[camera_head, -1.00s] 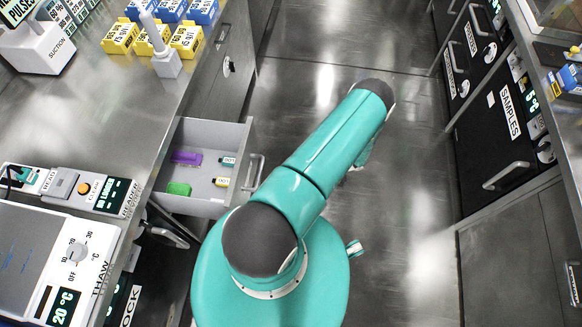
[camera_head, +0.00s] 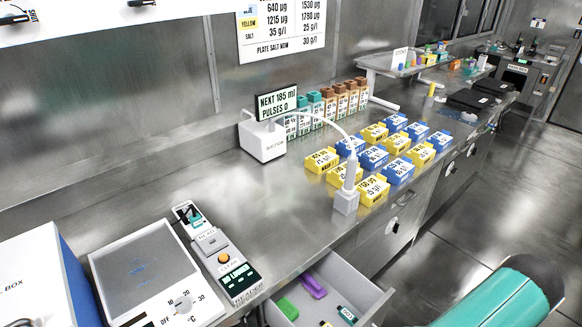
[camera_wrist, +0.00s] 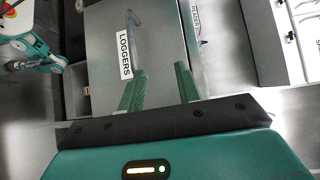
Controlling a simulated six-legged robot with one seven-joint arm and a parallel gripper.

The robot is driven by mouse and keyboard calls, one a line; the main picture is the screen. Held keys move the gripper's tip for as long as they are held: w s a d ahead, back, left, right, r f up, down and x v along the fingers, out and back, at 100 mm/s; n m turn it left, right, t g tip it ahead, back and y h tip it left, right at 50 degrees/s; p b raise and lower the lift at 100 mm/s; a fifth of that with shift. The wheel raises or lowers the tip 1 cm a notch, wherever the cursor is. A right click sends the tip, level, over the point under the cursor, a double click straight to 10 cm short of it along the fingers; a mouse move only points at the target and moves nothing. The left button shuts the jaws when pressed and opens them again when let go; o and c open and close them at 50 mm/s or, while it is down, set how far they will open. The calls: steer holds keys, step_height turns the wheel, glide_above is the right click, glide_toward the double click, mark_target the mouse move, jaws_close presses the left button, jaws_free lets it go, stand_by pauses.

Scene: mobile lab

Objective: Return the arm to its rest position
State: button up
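My gripper (camera_wrist: 160,84) shows in the wrist view with its two green fingers well apart and nothing between them. Beyond the fingers is a grey front with a handle and a "LOGGERS" label (camera_wrist: 125,55); I cannot tell whether a finger touches it. In the head view only a teal link of my arm shows, at the bottom right, and my gripper is out of that picture.
An open drawer (camera_head: 384,300) juts from the steel counter (camera_head: 255,205), holding a purple item (camera_head: 313,286) and a green one (camera_head: 287,308). A suction device (camera_head: 262,142) and several blue and yellow boxes stand on the counter. The floor (camera_head: 480,235) at right is clear.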

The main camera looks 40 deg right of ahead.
steer(key=w+a+r+n+g, duration=0.1)
steer(key=w+r+n+g, duration=0.2)
steer(key=w+r+g, duration=0.75)
steer(key=w+a+r+n+g+h, duration=0.2)
steer(key=w+a+r+h, duration=0.2)
steer(key=w+a+r, duration=0.7)
steer(key=a+r+n+t+h, duration=0.2)
steer(key=a+r+h, duration=0.1)
steer(key=a+r, duration=0.6)
steer(key=a+r+n+t+h, duration=0.2)
steer(key=a+r, duration=0.7)
steer(key=a, duration=0.7)
steer(key=t+h, duration=0.1)
steer(key=h, duration=0.1)
steer(key=shift+w+r+n+t+h, duration=0.3)
steer(key=shift+w+n+t, duration=0.05)
steer(key=shift+w+n, duration=0.05)
